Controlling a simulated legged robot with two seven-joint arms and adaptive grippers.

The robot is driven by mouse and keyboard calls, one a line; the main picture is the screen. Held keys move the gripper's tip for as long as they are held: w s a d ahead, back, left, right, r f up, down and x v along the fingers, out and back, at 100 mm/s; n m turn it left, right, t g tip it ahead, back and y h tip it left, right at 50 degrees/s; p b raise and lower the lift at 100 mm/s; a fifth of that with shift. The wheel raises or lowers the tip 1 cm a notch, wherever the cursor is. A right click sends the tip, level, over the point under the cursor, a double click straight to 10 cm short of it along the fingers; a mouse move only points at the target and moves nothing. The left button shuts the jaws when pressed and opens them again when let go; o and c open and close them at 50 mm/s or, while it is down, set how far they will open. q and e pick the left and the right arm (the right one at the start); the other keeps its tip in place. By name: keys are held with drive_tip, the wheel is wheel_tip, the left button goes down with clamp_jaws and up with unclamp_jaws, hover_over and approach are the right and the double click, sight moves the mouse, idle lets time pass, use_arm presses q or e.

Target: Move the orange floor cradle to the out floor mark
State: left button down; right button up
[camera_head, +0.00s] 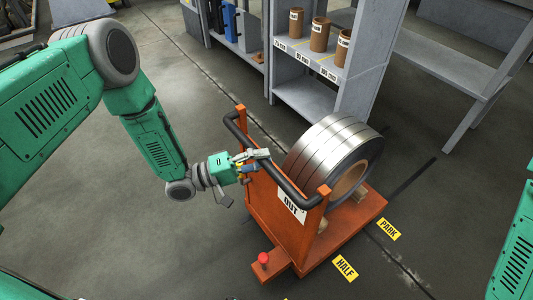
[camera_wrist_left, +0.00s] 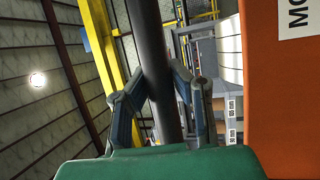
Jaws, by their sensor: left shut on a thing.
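The orange floor cradle (camera_head: 262,205) stands on the floor right of centre, with a coil of steel strip (camera_head: 320,150) resting on it. A piece of the orange panel (camera_wrist_left: 283,100) shows at right there. My right gripper is out of view.
Yellow floor labels "PARK" (camera_head: 389,229) and "HALF" (camera_head: 344,268) lie beside the cradle; no floor label reading OUT shows. A grey shelf (camera_head: 305,98) with brown cores stands behind, and a grey bench (camera_head: 440,62) at back right. The floor front left is clear.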

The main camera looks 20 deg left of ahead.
use_arm(q)
drive_tip(key=shift+s+f, duration=0.45)
drive_tip(key=c, duration=1.6)
unclamp_jaws()
drive_tip(key=shift+a, duration=0.15)
drive_tip(key=shift+c, duration=0.2)
drive_tip(key=shift+o, duration=1.4)
drive_tip(key=shift+a, duration=0.2)
drive_tip(key=shift+a+r, duration=0.1)
drive_tip(key=shift+r, duration=0.1)
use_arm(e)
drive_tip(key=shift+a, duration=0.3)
use_arm(q)
drive_tip(key=v, duration=1.2)
drive_tip(key=shift+f, duration=0.2)
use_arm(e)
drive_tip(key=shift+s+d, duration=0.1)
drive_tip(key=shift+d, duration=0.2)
use_arm(q)
drive_tip(key=shift+a, duration=0.1)
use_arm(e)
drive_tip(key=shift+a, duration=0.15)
